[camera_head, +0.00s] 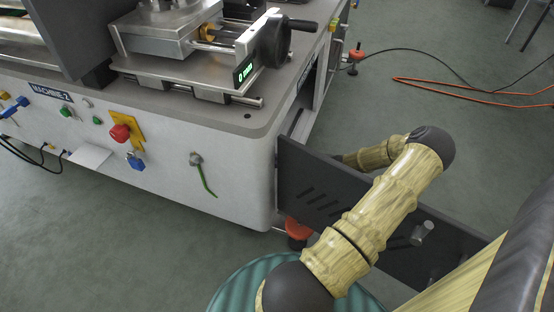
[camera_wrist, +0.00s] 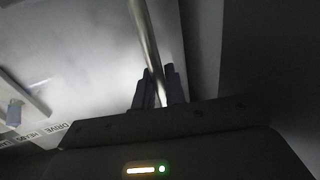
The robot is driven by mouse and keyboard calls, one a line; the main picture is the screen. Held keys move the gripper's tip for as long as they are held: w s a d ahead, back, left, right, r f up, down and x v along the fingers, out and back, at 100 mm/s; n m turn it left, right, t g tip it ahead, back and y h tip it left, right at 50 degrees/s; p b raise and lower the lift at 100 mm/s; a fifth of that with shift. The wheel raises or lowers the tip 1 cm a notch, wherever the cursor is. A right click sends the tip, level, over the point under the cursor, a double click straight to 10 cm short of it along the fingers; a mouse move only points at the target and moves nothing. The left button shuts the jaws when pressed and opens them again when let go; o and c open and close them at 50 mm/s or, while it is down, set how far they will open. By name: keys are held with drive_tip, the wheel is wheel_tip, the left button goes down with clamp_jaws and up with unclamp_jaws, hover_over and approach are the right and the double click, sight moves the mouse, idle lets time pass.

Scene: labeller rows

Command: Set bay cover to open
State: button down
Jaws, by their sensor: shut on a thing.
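The bay cover (camera_head: 318,188) is a dark slotted panel with a round metal knob (camera_head: 423,232). It stands out from the front corner of the machine's end, swung away from the end face. My arm passes over it, and its far end goes behind the panel, so my gripper is hidden in the head view. In the wrist view my gripper (camera_wrist: 160,74) is shut on a thin bare metal rod (camera_wrist: 145,32). I cannot tell what the rod is fixed to.
The machine cabinet (camera_head: 235,165) carries switches and a red knob (camera_head: 120,132) on its front. A vice with a black handwheel (camera_head: 273,42) is on top. An orange cable (camera_head: 470,95) lies on the floor behind. Labels (camera_wrist: 50,133) show in the wrist view.

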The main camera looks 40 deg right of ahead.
drive_tip(key=c, duration=1.5)
unclamp_jaws()
drive_tip(key=shift+d, duration=0.1)
drive_tip(key=shift+c, duration=0.2)
drive_tip(key=p+v, duration=0.6)
drive_tip(key=v, duration=1.1)
drive_tip(key=shift+s+p, duration=0.2)
drive_tip(key=shift+p, duration=0.1)
drive_tip(key=shift+d+r, duration=0.1)
